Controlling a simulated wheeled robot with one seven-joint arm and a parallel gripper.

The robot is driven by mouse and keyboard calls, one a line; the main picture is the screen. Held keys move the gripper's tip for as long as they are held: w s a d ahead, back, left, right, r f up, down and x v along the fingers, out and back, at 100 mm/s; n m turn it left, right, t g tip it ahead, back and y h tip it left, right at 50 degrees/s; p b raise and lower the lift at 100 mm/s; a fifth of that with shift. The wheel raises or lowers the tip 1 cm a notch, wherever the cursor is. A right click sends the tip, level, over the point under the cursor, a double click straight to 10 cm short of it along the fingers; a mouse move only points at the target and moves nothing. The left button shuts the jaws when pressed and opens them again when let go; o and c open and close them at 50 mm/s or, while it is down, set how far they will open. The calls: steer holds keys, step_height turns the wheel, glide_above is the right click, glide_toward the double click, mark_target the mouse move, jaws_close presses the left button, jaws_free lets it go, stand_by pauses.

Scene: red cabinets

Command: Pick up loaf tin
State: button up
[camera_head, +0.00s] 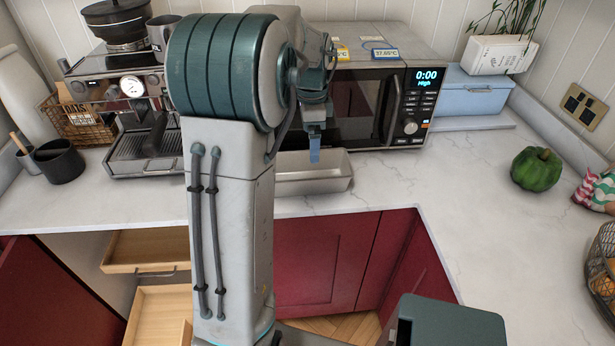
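The loaf tin (312,180) is a grey metal, long rectangular tin. It stands on the white marble counter in front of the microwave, and its left end is hidden behind my arm. My gripper (314,155) points down over the tin's back part, close to its rim. Only one bluish finger shows clearly, so I cannot tell its opening or whether it touches the tin.
The microwave (375,95) stands right behind the tin. A coffee machine (135,100) is to the left. A green pepper (536,169) lies on the right counter. Drawers (150,250) stand open below left. The counter right of the tin (430,175) is clear.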

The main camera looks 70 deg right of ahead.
mark_target(308, 164)
steer(key=shift+w+a+f+p, duration=0.2)
steer(key=shift+f+p, duration=0.1)
steer(key=shift+f, duration=1.95)
steer(key=shift+w+a+f+p, duration=0.15)
steer(key=shift+f+p, duration=0.15)
steer(key=shift+f, duration=1.9)
steer(key=shift+d, duration=0.1)
steer(key=c, duration=0.7)
steer(key=shift+c, duration=0.2)
steer(key=shift+r, duration=0.1)
